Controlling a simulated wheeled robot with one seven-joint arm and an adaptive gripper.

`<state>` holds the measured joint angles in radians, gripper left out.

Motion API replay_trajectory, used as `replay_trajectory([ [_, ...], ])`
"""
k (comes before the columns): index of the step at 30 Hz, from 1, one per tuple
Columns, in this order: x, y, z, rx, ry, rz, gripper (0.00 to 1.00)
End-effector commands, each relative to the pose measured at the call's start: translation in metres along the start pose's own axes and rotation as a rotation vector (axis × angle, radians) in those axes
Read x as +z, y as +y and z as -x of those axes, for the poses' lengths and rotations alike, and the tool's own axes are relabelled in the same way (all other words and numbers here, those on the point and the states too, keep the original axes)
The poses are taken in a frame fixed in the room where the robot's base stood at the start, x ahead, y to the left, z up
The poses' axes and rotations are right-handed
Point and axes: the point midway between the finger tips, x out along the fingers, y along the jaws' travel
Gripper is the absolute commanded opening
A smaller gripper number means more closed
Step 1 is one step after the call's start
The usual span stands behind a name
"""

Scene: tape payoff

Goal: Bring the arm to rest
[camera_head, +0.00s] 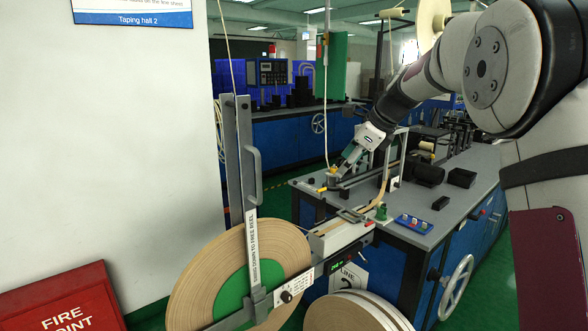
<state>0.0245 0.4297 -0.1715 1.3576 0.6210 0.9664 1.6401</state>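My arm (482,68) enters from the right edge and reaches out over the blue workbench (425,236). My gripper (340,170) is at the far end of the arm, small in the view, pointing down and to the left near the bench's left end. A small yellowish part (332,176) shows at its fingertips. I cannot tell whether the fingers hold it or whether it stands behind them. The fingers are too small to tell open from shut.
A large tape reel (200,276) with a green hub stands front left, beside an upright metal guide arm (243,160). Another reel (345,314) lies below. A button panel (413,223) and black blocks (462,178) sit on the bench. A handwheel (457,286) juts from its side.

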Motion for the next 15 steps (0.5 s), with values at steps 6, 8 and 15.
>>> replay_trajectory([
  [6, -0.006, 0.078, 0.086, 0.028, 0.054, 0.417, 0.56],
  [8, -0.011, 0.101, 0.105, 0.041, 0.07, 0.536, 0.56],
  [15, -0.043, 0.198, 0.17, 0.107, 0.135, 1.023, 0.56],
])
